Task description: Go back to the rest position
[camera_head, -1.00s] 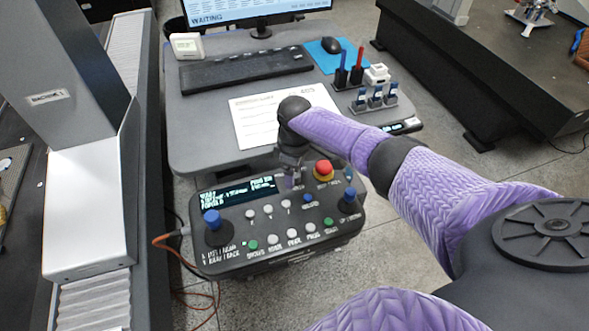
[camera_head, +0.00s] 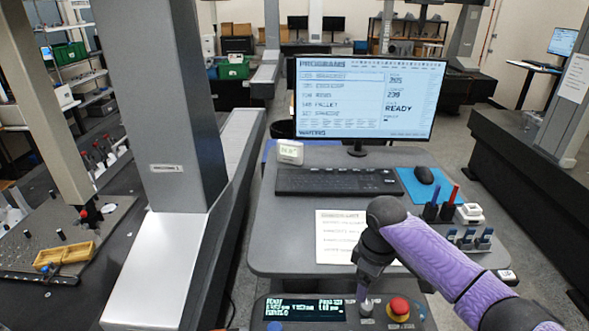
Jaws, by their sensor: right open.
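My right arm, in a purple sleeve, comes in from the lower right. My right gripper (camera_head: 363,292) points down over the control panel (camera_head: 262,310), between its lit display (camera_head: 305,309) and the red stop button (camera_head: 399,307). The gripper is open, with nothing seen between its fingers. I cannot tell whether the fingertips touch the panel. My left gripper is not in view. The lower part of the panel is cut off by the picture's edge.
The grey desk (camera_head: 275,235) holds a keyboard (camera_head: 338,181), a printed sheet (camera_head: 338,232), a mouse (camera_head: 424,174) and pen holders (camera_head: 439,210). A monitor (camera_head: 365,98) reading READY stands behind. The machine's grey column (camera_head: 165,100) rises at left. A dark table (camera_head: 530,165) stands at right.

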